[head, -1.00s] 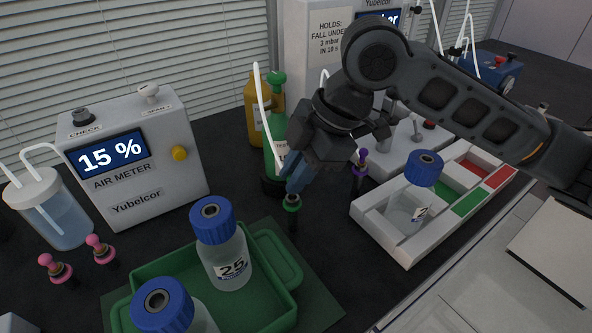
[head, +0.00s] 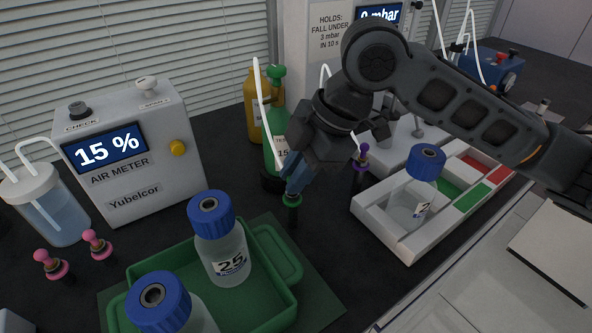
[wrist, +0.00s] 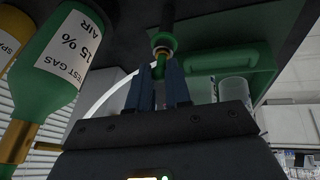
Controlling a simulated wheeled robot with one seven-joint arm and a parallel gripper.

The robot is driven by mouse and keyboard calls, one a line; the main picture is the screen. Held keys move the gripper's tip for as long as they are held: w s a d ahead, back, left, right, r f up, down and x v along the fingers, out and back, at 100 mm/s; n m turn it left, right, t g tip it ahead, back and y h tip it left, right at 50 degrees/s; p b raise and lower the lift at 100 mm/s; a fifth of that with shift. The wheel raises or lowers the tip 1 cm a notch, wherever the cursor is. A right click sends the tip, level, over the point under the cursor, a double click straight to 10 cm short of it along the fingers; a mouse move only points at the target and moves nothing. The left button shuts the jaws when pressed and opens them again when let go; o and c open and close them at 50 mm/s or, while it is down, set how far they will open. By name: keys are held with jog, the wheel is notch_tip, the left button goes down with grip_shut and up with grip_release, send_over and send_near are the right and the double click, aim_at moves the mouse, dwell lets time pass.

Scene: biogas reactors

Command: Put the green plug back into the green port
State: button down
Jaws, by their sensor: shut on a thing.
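My gripper (head: 292,188) points down at the green port (head: 292,202), which stands on the dark bench behind the green tray. Its blue fingers are shut on the green plug (wrist: 160,68), seen between the fingertips in the wrist view. The plug is mostly hidden by the fingers in the head view. In the wrist view the green-ringed port (wrist: 162,41) lies straight beyond the fingertips, in line with the plug. Plug and port look very close; I cannot tell whether the plug is seated.
The green tray (head: 262,312) holds blue-capped bottles, one marked 25 (head: 222,245). A white rack (head: 405,250) with another bottle (head: 420,185) stands right. A purple plug (head: 363,158) and a green gas bottle (head: 275,150) are close by. The air meter (head: 135,160) reads 15 %.

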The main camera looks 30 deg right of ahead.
dwell(0.4)
jog(key=c, duration=1)
grip_release()
jog(key=shift+v, duration=3.85)
